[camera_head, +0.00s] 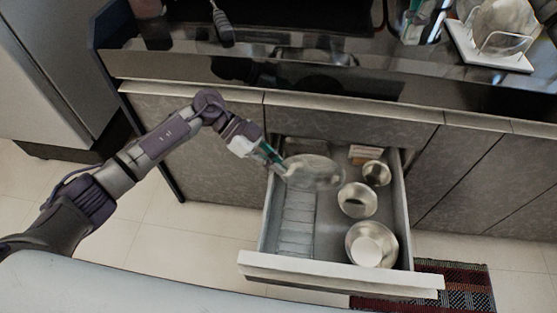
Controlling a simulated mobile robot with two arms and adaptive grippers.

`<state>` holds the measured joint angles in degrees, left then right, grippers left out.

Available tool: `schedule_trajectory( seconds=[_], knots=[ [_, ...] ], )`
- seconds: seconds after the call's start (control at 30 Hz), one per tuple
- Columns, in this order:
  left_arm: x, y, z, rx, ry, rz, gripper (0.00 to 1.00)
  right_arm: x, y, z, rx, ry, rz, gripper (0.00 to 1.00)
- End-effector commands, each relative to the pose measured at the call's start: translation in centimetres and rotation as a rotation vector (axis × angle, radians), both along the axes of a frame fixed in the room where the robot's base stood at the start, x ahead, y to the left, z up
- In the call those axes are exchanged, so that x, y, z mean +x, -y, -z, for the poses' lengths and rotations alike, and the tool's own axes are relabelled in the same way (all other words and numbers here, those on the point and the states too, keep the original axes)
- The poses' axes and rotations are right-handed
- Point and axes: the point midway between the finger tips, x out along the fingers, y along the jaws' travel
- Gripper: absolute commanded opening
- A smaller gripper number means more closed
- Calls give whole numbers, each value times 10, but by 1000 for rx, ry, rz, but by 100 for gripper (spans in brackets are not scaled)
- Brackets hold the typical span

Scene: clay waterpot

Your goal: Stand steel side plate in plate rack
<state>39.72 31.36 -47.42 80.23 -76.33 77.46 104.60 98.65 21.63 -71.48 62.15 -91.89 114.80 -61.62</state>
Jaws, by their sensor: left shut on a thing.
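My left gripper (277,165) reaches into the open drawer from the left. It is shut at the near left edge of a shiny round steel plate (318,174), which lies tilted or flat over the back of the drawer; I cannot tell whether it touches the bottom. A white-based rack with wire loops (490,49) stands on the counter at the top right, with a pale round thing (503,26) in it. My right gripper is not in view.
The pulled-out drawer (340,277) also holds several steel bowls, such as a large one (371,244) and a middle one (357,200), and a ribbed grey strip (296,222) at left. A dark glossy hob is on the counter. A striped mat (455,287) lies on the floor.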

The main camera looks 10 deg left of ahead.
Motion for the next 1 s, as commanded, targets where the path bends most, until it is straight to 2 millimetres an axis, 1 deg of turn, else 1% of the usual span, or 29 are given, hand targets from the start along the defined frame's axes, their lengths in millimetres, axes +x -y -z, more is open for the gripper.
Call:
schedule_trajectory(
  seconds=[0.03, 0.1, 0.73, 0.8, 1.0],
  knots=[
    [0, 0, -6, 13, 0, 0, 0, 0, 0, -10, 0, 0, 0, 0],
    [1, -1, -7, 36, 0, -2, 0, 0, 0, -18, 0, 0, 0, 0],
    [2, -7, -9, 256, -6, -12, 0, 0, 0, -81, 0, 0, 0, 0],
    [1, -8, 8, 256, -8, -13, 0, 0, 0, -67, 0, -1, 0, 0],
    [2, -8, 28, 254, -6, -14, 0, 0, 0, -57, 0, 0, 0, 0]
  ],
)
